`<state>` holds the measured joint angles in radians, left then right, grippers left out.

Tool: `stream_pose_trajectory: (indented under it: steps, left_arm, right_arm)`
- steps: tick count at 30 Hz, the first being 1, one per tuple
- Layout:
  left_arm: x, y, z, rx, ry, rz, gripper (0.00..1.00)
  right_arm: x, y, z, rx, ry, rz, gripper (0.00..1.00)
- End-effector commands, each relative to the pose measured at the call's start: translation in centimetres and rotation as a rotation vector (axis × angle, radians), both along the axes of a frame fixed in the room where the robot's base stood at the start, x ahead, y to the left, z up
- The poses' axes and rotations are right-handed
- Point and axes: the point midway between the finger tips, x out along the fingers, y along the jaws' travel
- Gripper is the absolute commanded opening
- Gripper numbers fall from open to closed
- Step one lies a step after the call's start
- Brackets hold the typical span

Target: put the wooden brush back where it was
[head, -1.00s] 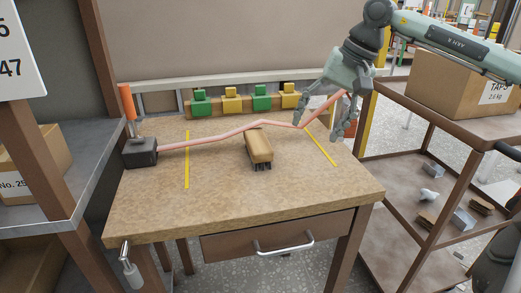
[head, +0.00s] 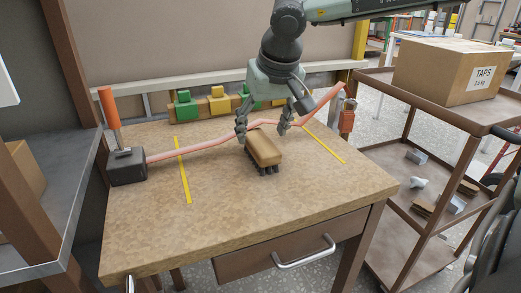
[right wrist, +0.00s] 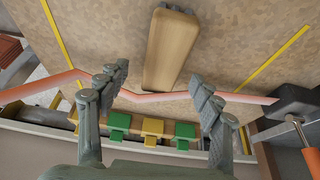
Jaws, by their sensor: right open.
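The wooden brush (head: 264,149) lies bristles down on the workbench top (head: 225,220), between two yellow tape lines. It also shows in the right wrist view (right wrist: 171,45), just beyond the fingertips. My right gripper (head: 263,133) is open and empty above the far end of the brush, its fingers spread to either side. The wrist view shows the spread fingers (right wrist: 158,77) too, apart from the brush. My left gripper is out of view.
A pink hose (head: 200,145) runs across the bench behind the brush, from a dark block with an orange handle (head: 127,166). Green and yellow blocks (head: 186,104) line the back edge. A trolley (head: 400,150) with a TAPS box stands right. The bench front is clear.

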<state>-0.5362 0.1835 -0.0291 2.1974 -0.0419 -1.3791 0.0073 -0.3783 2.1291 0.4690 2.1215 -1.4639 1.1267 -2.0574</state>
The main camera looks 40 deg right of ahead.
Motion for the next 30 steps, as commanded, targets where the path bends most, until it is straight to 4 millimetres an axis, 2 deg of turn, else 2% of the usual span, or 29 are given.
stream_pose_trajectory:
  steps: [3,8,30]
  left_arm:
    - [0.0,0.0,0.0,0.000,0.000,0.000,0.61]
    - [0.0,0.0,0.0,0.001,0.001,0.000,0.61]
    - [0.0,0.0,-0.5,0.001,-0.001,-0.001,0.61]
  right_arm:
    - [0.3,0.3,-2.0,-0.001,0.005,0.001,0.66]
    - [1.0,0.1,-3.4,0.000,0.001,-0.001,0.66]
    - [1.1,0.1,-3.8,-0.001,-0.001,-0.001,0.66]
